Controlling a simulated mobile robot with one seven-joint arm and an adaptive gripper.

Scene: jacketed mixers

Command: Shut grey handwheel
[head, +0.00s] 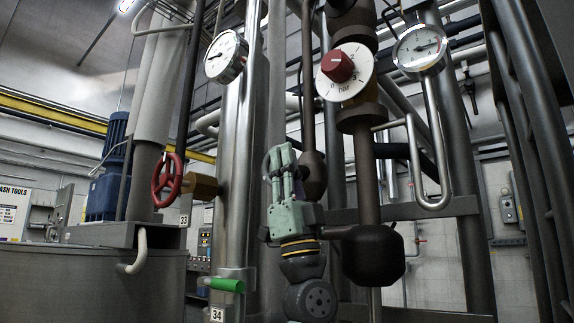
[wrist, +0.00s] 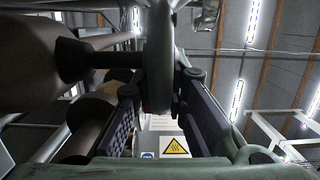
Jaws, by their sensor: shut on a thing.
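The grey handwheel (wrist: 158,55) shows nearly edge-on in the wrist view, standing upright between my fingers. Its dark stem runs left to a large brown-grey body (wrist: 30,65). My gripper (wrist: 160,88) is shut on the wheel's rim, one finger on each side. In the head view my green gripper (head: 281,165) points up in front of the steel column, and its fingers cover most of the wheel. A bit of grey rim (head: 267,163) shows at their left. The wheel's turned position cannot be told.
A red handwheel (head: 167,181) is at the left, and a green lever handle (head: 227,285) is low near tag 34. A red-knobbed dial (head: 337,67) and two gauges (head: 226,57) (head: 419,48) sit above. Pipes crowd both sides of my arm.

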